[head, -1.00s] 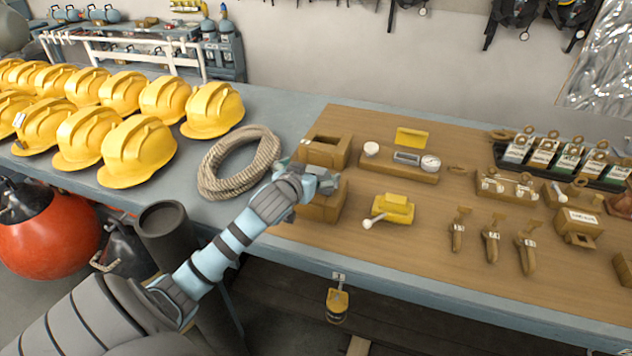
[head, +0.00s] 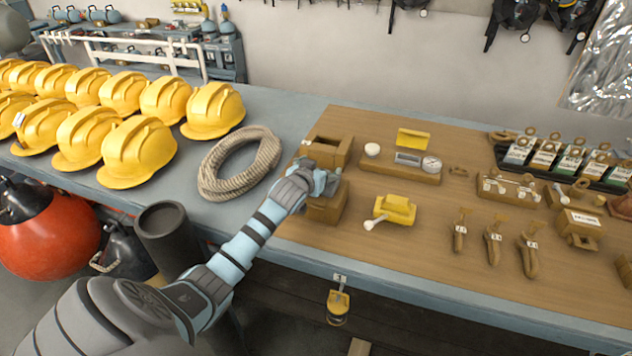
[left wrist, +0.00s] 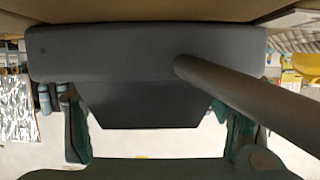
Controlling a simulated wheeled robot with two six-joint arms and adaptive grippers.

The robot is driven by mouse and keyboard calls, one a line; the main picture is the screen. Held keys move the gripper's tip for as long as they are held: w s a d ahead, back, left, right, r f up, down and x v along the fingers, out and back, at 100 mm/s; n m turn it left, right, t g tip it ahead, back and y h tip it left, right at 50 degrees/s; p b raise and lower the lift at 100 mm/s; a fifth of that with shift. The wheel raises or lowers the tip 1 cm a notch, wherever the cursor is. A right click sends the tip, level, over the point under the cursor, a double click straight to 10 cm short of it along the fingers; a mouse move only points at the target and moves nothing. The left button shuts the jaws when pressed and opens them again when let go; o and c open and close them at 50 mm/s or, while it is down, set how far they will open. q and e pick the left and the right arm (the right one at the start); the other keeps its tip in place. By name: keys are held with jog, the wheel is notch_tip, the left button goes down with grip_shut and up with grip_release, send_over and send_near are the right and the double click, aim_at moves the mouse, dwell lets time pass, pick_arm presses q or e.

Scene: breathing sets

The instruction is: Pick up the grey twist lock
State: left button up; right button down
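A dark grey twist lock (left wrist: 130,55) with a round bar (left wrist: 250,95) fills the middle of the left wrist view, which is upside down. My left gripper (left wrist: 155,125) has its two green fingers spread, one at each side of the lock's narrower part. I see no clear grip on it. In the head view my left gripper (head: 325,182) is at the brown open-topped boxes (head: 325,208), near the table's left side. There the lock is hidden or cannot be told apart from the gripper. My right gripper is out of view.
A coiled rope (head: 240,163) lies left of the gripper, with yellow helmets (head: 140,150) beyond it. A yellow block with a white-tipped lever (head: 396,208) and a gauge board (head: 400,172) stand to the right. Bare wooden board (head: 420,250) shows in front.

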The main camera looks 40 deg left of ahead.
pick_arm(q)
jog(key=shift+d, duration=0.1)
jog(key=c, duration=0.6)
jog(key=shift+r, duration=0.1)
